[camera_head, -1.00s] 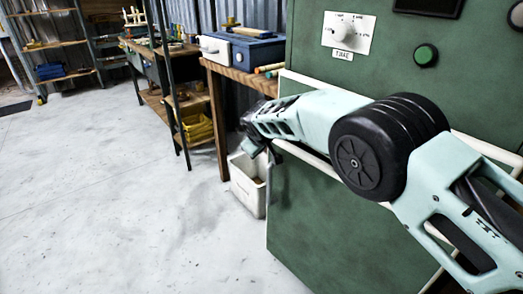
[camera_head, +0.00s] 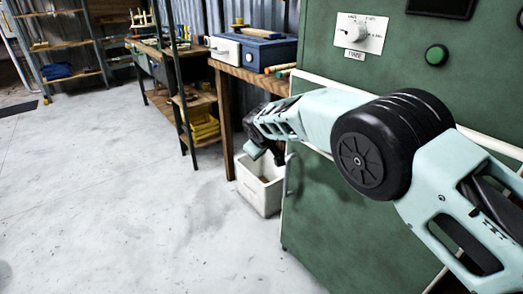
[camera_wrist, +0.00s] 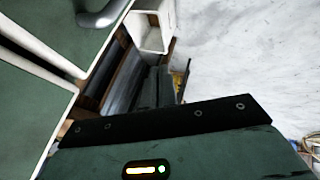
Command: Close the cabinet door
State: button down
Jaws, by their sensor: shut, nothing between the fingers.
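The green cabinet (camera_head: 395,65) stands at the right, and its door (camera_head: 330,225) is the green panel below the white trim. The door's grey handle (camera_head: 287,178) is near its left edge. In the wrist view the handle (camera_wrist: 98,14) is at the top left, on a green panel with a white edge. My arm hides much of the door's upper part.
A white bin (camera_head: 260,187) stands on the floor left of the door. Behind it is a wooden workbench (camera_head: 228,135) with a blue box (camera_head: 262,52) on top. Shelves (camera_head: 70,45) stand at the far left. The concrete floor (camera_head: 110,190) on the left is clear.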

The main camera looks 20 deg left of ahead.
jog(key=a+v, duration=0.2)
jog(key=v, duration=0.8)
jog(key=s+d+r+m+g, duration=0.25)
jog(key=s+d, duration=0.35)
jog(key=d, duration=0.3)
jog(key=s+d+r+m+g+h, duration=0.1)
jog(key=s+d+g, duration=0.1)
jog(key=s+d, duration=1.2)
jog(key=s+d+r+m+g, duration=0.1)
jog(key=s+d+r+g, duration=0.15)
jog(key=s+d, duration=1.1)
jog(key=s+a+r+p, duration=0.1)
jog(key=s+r+p, duration=0.1)
jog(key=r+p, duration=0.5)
jog(key=s+a+r+p, duration=0.2)
jog(key=s+r+p, duration=0.1)
jog(key=r+p, duration=0.4)
jog(key=shift+a+r+p, duration=0.2)
jog(key=shift+r+p, duration=0.2)
jog(key=shift+p, duration=0.75)
